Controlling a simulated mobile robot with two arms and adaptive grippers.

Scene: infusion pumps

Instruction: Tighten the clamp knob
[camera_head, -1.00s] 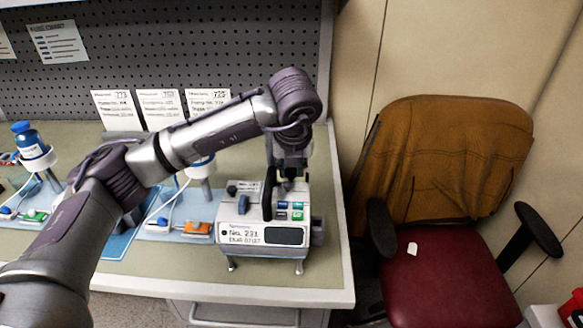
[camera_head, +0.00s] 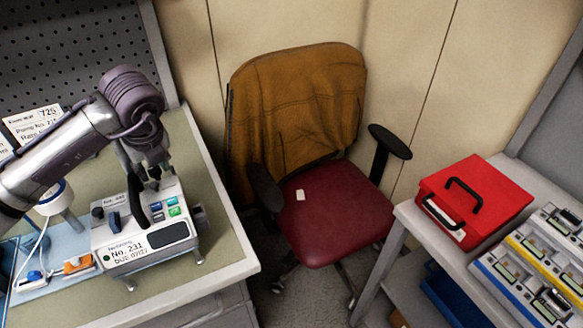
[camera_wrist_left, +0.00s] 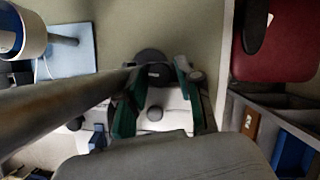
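The white infusion pump No. 231 (camera_head: 118,258) stands near the right end of the bench, with a black handle (camera_head: 137,203) and coloured buttons on top. A dark grey part (camera_head: 201,216) sticks out at its right side; I cannot tell whether it is the clamp knob. My left gripper (camera_head: 152,182) points down over the pump's back. Contact cannot be made out. My right gripper is out of view.
A chair (camera_head: 330,225) with a brown jacket stands right of the bench (camera_head: 222,268). A red box (camera_head: 478,195) and trays of parts (camera_head: 535,265) are on a second table at right.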

